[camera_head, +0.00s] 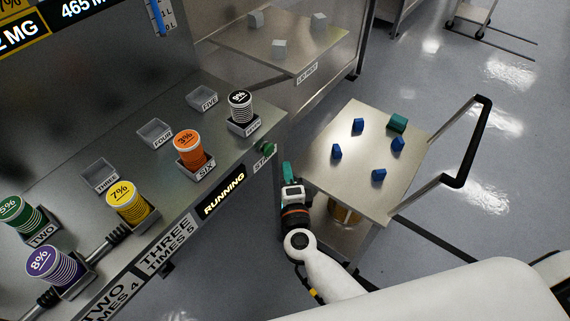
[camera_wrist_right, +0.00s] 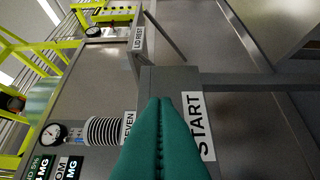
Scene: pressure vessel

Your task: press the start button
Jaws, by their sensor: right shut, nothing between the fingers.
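The green start button (camera_head: 267,148) is on the front face of the metal bench, at its right end, above a white START label (camera_head: 263,160). My right gripper (camera_head: 287,169) has teal fingers and is shut and empty. In the head view it is just right of and below the button, with a small gap in the picture. In the right wrist view the shut fingers (camera_wrist_right: 164,130) point at the panel beside the START label (camera_wrist_right: 198,125); the button itself is not visible there, perhaps hidden by the fingers. My left gripper is not in view.
A lit sign (camera_head: 224,190) on the bench front reads RUNNING. Coloured cups, including an orange one (camera_head: 188,147), stand in numbered holders on the bench. A cart (camera_head: 345,185) with several blue blocks and a green block stands close right of my right gripper. Open floor lies beyond.

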